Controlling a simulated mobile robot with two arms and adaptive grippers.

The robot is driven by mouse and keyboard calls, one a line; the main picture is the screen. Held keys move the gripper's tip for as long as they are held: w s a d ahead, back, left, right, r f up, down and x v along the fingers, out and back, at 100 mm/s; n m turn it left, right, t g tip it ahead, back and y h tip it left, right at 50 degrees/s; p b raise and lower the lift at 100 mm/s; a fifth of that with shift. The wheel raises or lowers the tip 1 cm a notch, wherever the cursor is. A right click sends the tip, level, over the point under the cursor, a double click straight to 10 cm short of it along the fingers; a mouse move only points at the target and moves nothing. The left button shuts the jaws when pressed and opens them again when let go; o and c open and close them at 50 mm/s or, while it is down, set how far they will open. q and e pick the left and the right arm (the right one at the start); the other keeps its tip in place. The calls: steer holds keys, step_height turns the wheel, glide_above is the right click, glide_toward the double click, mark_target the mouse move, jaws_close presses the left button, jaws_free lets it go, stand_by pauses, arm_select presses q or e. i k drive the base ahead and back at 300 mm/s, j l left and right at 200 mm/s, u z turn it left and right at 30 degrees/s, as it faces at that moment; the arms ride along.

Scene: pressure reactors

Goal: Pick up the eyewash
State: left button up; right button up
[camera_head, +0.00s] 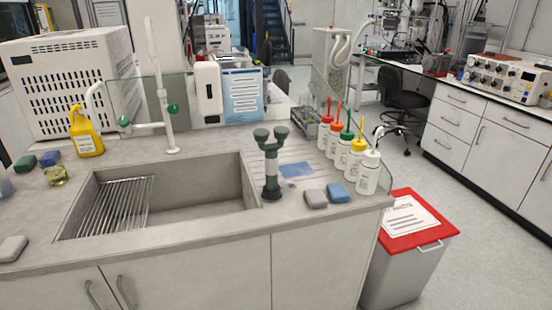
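Neither of my grippers shows in the head view.
The sink (203,205) with a wire rack (122,205) lies left of the eyewash. A grey sponge (315,199), a blue sponge (338,193) and several wash bottles (369,172) stand to its right. A white tap (168,125) rises behind the sink. A red-lidded bin (407,268) stands beside the counter.

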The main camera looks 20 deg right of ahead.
mark_target(271, 159)
steer(key=i+l, duration=0.4)
steer(key=l, duration=0.15)
steer(key=i+l, duration=0.35)
steer(key=l, duration=0.15)
